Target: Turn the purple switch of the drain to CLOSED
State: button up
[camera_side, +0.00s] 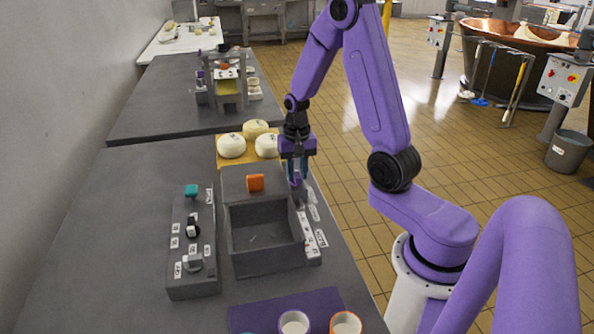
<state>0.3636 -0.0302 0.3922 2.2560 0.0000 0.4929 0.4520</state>
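The drain is a grey open-topped basin (238,262) on the grey counter. A narrow strip (310,246) with several white labels runs along its right side. My gripper (296,178) points down at the far end of this strip, just right of the basin's back block. A small purple part shows low between or beside the fingers. I cannot tell whether it is the purple switch or part of my fingers, nor whether they touch anything. The finger gap is too small to judge. The label words are unreadable, so the switch's setting cannot be told.
An orange switch (255,183) stands on the block behind the basin. Left is a grey panel (205,285) with a teal switch (191,190), a black knob (193,230) and a white knob (193,263). Cheeses (232,146) sit behind. Cups (294,322) stand on a purple mat (258,318) in front.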

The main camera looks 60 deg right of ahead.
grip_shut()
jog(key=shift+m, duration=0.3)
jog(key=m, duration=1.1)
jog(key=shift+m, duration=0.4)
jog(key=m, duration=0.5)
jog(key=shift+m, duration=0.4)
grip_release()
